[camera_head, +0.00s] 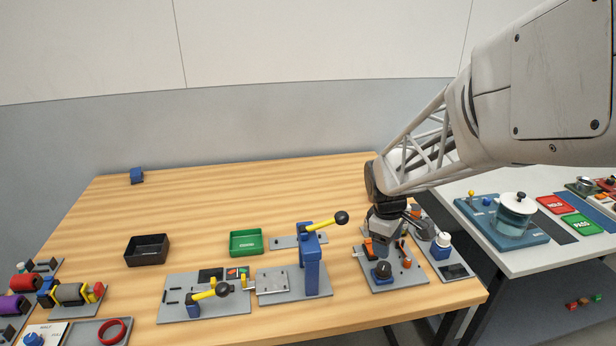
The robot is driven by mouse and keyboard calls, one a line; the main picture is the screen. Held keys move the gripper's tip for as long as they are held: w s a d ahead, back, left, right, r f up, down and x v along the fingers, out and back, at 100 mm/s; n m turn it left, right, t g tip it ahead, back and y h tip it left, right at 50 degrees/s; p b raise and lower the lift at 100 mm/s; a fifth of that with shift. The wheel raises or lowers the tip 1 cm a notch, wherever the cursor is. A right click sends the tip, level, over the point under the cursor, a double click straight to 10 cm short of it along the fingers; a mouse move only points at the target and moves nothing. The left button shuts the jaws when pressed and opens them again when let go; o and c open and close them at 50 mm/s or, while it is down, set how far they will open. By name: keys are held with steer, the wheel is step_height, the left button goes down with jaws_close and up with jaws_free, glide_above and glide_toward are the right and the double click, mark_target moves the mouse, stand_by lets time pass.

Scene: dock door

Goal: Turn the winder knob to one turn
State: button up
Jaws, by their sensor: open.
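My gripper (377,250) is at the right part of the wooden table, pointing down over a grey plate (408,279). A black round knob on a blue base (383,270) stands on this plate, just below and in front of my gripper. It may be the winder knob; no label or turn mark is readable. My gripper is open; its fingers are small and partly hidden, and I cannot tell if they touch anything. Orange parts (407,262) sit on the same plate near the gripper.
A blue post with a yellow lever (312,265) stands left of the plate. A white-topped blue fixture (441,246) stands close on the right. A green tray (246,242) and a black bin (147,250) lie further left. The table's back is mostly clear.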

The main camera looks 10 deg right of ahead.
mark_target(384, 266)
steer(key=n, duration=0.5)
steer(key=shift+w+d+f+n+y, duration=0.1)
steer(key=shift+d+f+n+y, duration=0.1)
steer(key=shift+f+n+y, duration=0.15)
steer(key=n, duration=0.5)
steer(key=shift+w+d+f+n+y, duration=0.1)
steer(key=shift+d+f+n+y, duration=0.05)
steer(key=shift+n+y, duration=0.15)
steer(key=shift+f, duration=3.9)
steer(key=shift+c, duration=0.5)
steer(key=c, duration=0.8)
steer(key=shift+c, duration=0.2)
steer(key=shift+m, duration=0.45)
